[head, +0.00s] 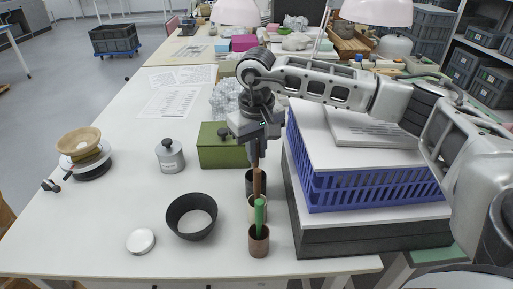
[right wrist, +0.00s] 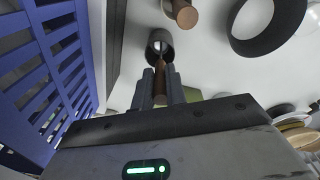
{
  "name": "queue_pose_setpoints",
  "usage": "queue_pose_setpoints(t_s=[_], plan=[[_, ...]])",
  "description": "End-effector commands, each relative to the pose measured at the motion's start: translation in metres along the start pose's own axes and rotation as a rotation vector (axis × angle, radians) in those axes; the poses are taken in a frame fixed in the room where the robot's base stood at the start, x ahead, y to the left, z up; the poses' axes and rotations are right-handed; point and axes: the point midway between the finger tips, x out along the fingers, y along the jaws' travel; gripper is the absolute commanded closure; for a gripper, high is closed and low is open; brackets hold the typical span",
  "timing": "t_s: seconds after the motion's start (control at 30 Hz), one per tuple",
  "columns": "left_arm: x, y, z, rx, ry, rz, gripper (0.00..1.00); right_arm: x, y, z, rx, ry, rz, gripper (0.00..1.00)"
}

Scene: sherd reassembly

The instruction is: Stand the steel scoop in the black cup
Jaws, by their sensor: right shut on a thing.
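My right gripper (head: 256,162) is shut on a brown handle (right wrist: 160,80), which I take to be the steel scoop's. Beyond the fingers in the right wrist view, a shiny part runs down the handle's line over the mouth of the black cup (right wrist: 160,36). I cannot tell how deep it reaches or whether it touches the bottom. In the head view the black cup (head: 249,185) stands just below the gripper, partly hidden by a brown handle in front. My left gripper is not in view.
A cream cup (head: 251,212) and a copper cup (head: 259,246) with a green handle (head: 260,215) stand in front. A green box (head: 215,155) is behind; a blue crate (head: 350,185) is close right.

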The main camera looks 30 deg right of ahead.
Motion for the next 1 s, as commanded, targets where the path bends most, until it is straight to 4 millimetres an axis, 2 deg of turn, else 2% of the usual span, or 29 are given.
queue_pose_setpoints(t_s=[0.23, 0.27, 0.3, 0.33, 0.37, 0.6, 0.73, 0.87, 1.0], plan=[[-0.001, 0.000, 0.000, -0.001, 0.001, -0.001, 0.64, 0.000, 0.000, 0.000, 0.000, 0.000, 0.000, 1.00], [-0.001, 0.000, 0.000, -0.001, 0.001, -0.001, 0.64, 0.000, 0.000, 0.000, 0.000, 0.000, 0.000, 0.84], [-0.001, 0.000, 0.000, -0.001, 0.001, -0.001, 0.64, 0.000, 0.000, 0.000, 0.000, 0.000, 0.000, 0.73], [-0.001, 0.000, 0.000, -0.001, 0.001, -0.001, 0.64, 0.000, 0.000, 0.000, 0.000, 0.000, 0.000, 0.64], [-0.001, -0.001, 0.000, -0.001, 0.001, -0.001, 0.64, 0.000, 0.000, 0.000, 0.000, 0.000, 0.000, 0.61], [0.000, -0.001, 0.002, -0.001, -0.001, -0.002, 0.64, 0.000, 0.000, 0.000, 0.000, 0.000, 0.000, 0.61], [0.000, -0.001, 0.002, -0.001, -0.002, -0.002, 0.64, -0.006, 0.000, -0.001, 0.000, 0.003, -0.002, 0.61], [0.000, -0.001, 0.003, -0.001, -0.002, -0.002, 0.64, -0.026, 0.000, -0.001, -0.001, 0.005, -0.001, 0.61], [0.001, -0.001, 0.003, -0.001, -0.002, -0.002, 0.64, -0.059, 0.000, -0.001, -0.002, 0.006, -0.001, 0.61]])
